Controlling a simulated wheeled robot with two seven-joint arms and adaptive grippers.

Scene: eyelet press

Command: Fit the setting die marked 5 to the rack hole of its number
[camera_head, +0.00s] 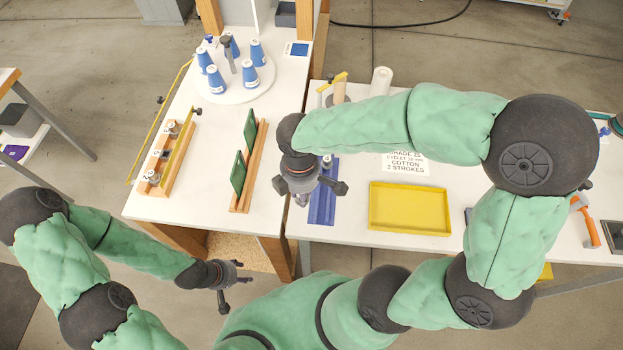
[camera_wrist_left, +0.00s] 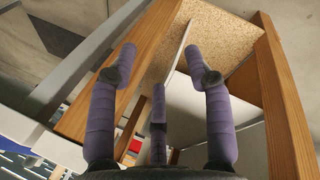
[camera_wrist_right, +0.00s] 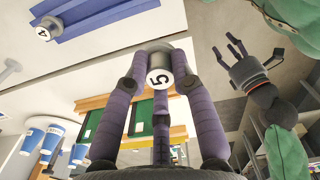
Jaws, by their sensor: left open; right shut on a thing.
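The setting die marked 5 (camera_wrist_right: 159,78) is a pale cylinder with a dark number on its end, held between the fingers of my right gripper (camera_wrist_right: 158,55). In the head view my right gripper (camera_head: 305,192) is above the left edge of the blue grooved holder (camera_head: 323,205). A die marked 4 (camera_wrist_right: 43,32) is at that holder in the right wrist view. A wooden rack (camera_head: 166,158) with several metal pieces stands on the left table. I cannot read its hole numbers. My left gripper (camera_head: 226,290) is open and empty, in front of the left table; its spread fingers show in the left wrist view (camera_wrist_left: 155,75).
Green panels in a wooden stand (camera_head: 243,172) lie between rack and holder. Several blue cups (camera_head: 257,54) stand on a round white turntable (camera_head: 240,92). A yellow tray (camera_head: 410,208) and a printed card (camera_head: 405,163) lie right of the holder. A yellow bar (camera_head: 181,140) runs along the rack.

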